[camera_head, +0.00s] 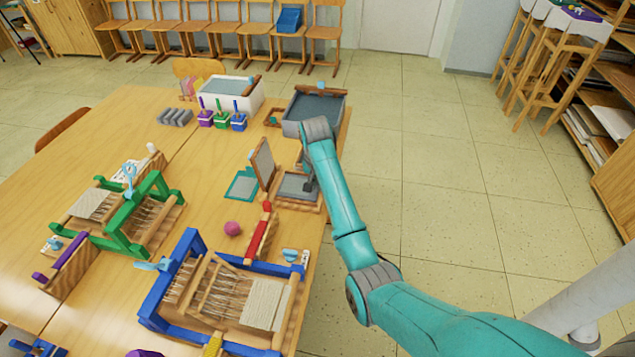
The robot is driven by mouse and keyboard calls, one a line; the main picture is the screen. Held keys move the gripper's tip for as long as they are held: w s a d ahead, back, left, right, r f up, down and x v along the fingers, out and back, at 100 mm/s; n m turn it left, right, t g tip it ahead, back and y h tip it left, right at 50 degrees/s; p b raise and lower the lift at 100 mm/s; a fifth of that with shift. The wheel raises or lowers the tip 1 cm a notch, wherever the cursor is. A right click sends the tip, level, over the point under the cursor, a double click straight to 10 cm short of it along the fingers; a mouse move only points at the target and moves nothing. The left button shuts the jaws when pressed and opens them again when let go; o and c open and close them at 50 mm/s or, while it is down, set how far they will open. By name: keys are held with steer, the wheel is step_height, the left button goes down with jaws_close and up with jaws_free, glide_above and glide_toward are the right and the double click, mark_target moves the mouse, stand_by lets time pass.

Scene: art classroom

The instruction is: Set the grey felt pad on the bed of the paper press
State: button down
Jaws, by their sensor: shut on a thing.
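The paper press (305,206) stands near the table's right edge, with a wooden base and a brown board (263,163) raised at its left side. A flat grey piece, which looks like the grey felt pad (292,187), lies within the outline of the press bed. My gripper (309,184) points down at the right part of this grey piece and is shut on it. My wrist and arm partly cover the fingers. I cannot tell whether the pad rests fully on the bed or is held slightly above it.
A teal-edged grey panel (243,185) lies left of the press. Grey blocks (174,117), a white vat (228,97) and a grey vat (300,113) stand behind. Green (122,235) and blue (157,300) looms and a pink ball (232,228) are nearer.

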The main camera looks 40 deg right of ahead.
stand_by(0.4)
steer(key=c, duration=1.2)
jaws_free()
steer(key=r, duration=0.5)
steer(key=a+r, duration=0.1)
steer(key=r, duration=0.1)
steer(key=shift+s+r, duration=0.25)
steer(key=shift+s, duration=0.1)
